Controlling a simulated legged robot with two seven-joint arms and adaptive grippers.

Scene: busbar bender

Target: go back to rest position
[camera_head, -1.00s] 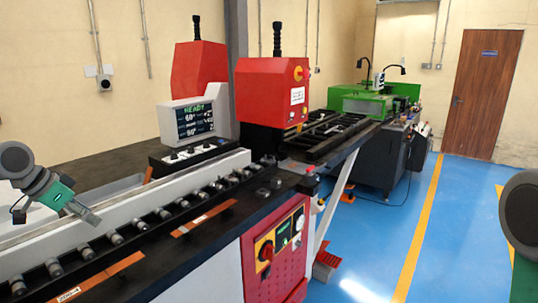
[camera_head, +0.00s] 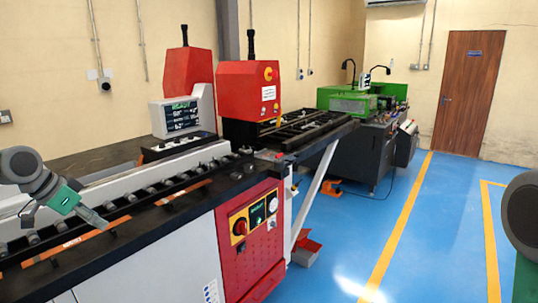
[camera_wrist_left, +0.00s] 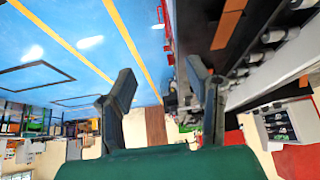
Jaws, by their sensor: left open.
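My left gripper (camera_head: 92,219) is at the left of the head view, over the near end of the busbar bender (camera_head: 130,240). In the left wrist view its two fingers (camera_wrist_left: 160,85) are spread apart with nothing between them. Part of my right arm (camera_head: 522,215) shows at the right edge of the head view; its gripper is out of the picture. Orange-brown bars (camera_head: 60,247) lie along the bender's black top beside the roller row. The left gripper appears apart from them.
The bender has a red head (camera_head: 249,90), a display (camera_head: 182,118) and a red control panel (camera_head: 250,228). A green machine (camera_head: 355,100) stands further back. A foot pedal (camera_head: 306,250) is on the floor. Blue floor (camera_head: 440,220) is clear on the right, towards a brown door (camera_head: 467,90).

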